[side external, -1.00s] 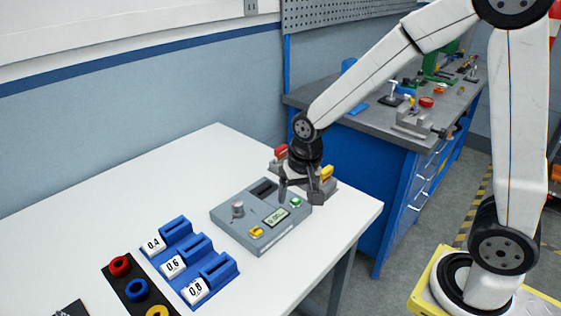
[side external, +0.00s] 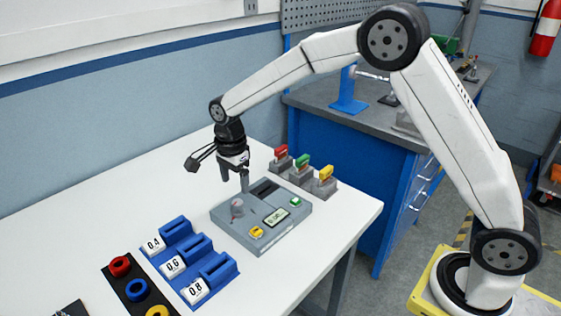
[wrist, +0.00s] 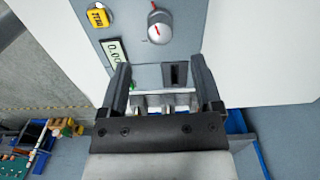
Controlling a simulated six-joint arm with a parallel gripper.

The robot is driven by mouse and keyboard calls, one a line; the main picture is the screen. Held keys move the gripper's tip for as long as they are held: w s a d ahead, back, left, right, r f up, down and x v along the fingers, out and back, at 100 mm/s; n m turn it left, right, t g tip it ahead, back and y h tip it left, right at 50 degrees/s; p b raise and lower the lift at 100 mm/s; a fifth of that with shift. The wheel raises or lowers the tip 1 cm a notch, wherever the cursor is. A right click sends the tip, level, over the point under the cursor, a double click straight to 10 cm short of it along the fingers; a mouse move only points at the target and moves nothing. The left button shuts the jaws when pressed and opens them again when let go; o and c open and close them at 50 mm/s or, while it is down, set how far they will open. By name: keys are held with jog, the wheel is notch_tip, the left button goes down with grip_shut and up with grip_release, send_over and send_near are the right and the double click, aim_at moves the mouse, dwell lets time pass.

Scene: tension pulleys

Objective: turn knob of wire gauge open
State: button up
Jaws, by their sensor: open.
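The wire gauge (side external: 275,228) is a flat grey box on the white table, with a dark slot, a small display, a yellow button and a green button. Its round grey knob (side external: 237,208) stands on the left part of the box. In the wrist view the knob (wrist: 159,28) shows a red mark and lies beyond my fingertips, near the top of the picture. My gripper (side external: 235,180) is open and empty, pointing down above the back left of the gauge, apart from the knob. The wrist view shows both fingers spread (wrist: 160,76).
Red, green and yellow clamp-like pieces (side external: 302,172) stand behind the gauge. A blue holder (side external: 190,262) with numbered white blocks and a black strip (side external: 128,288) with coloured rings lie in front left.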

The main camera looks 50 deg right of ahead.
aim_at(237, 202)
jog(key=shift+f, duration=3.9)
grip_shut()
